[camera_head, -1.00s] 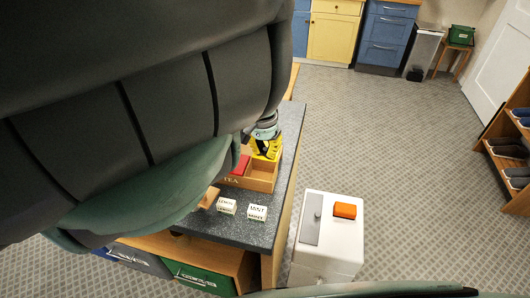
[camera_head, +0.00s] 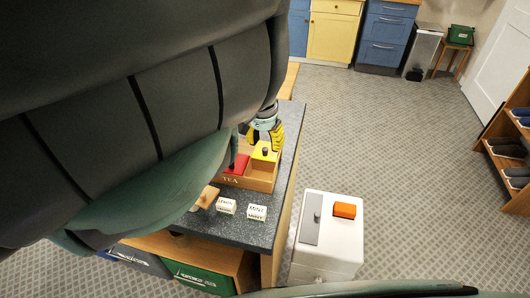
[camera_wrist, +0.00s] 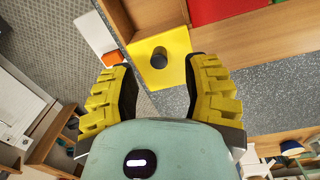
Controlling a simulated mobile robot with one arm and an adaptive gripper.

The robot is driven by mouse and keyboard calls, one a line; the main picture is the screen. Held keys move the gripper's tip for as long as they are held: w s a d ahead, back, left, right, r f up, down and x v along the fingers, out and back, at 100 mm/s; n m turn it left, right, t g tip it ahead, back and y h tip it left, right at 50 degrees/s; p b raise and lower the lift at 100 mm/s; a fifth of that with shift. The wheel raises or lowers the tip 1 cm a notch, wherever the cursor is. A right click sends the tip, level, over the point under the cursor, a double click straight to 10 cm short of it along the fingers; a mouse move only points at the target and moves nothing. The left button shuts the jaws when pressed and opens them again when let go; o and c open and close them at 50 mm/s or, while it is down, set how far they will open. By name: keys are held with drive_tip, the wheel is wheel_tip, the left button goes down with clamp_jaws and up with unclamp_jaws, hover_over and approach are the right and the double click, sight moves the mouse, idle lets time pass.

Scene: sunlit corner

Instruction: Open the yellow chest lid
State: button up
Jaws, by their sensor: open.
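A wooden chest (camera_head: 262,183) marked TEA stands on the dark speckled counter. Its yellow lid (camera_head: 265,154) lies at the chest's right side and looks flat, with a dark round knob (camera_head: 265,150) on top. In the wrist view, the yellow lid (camera_wrist: 175,75) and its knob (camera_wrist: 158,56) show between the fingers. My gripper (camera_wrist: 160,66) is open and empty, with one yellow-padded finger on either side of the knob, apart from it. In the head view, my gripper (camera_head: 265,137) is just behind and above the lid. My arm hides much of the left side.
A red lid (camera_head: 238,163) with a dark knob sits beside the yellow one. Two white labelled boxes (camera_head: 226,206) (camera_head: 257,212) and a wooden item (camera_head: 205,198) stand in front. A white cabinet (camera_head: 328,235) holding an orange block (camera_head: 345,211) stands right.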

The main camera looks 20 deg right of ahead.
sight(264, 148)
drive_tip(key=r, duration=0.3)
drive_tip(key=shift+w+a+r, duration=0.15)
drive_tip(key=shift+a+r, duration=0.05)
drive_tip(key=shift+r, duration=0.2)
drive_tip(key=shift+w+d+r, duration=0.1)
drive_tip(key=shift+d+r, duration=0.15)
drive_tip(key=shift+r, duration=0.45)
drive_tip(key=shift+s+a+r, duration=0.2)
drive_tip(key=shift+r, duration=0.35)
drive_tip(key=shift+w+a+r, duration=0.1)
drive_tip(key=shift+w+r, duration=0.05)
drive_tip(key=shift+r, duration=1.35)
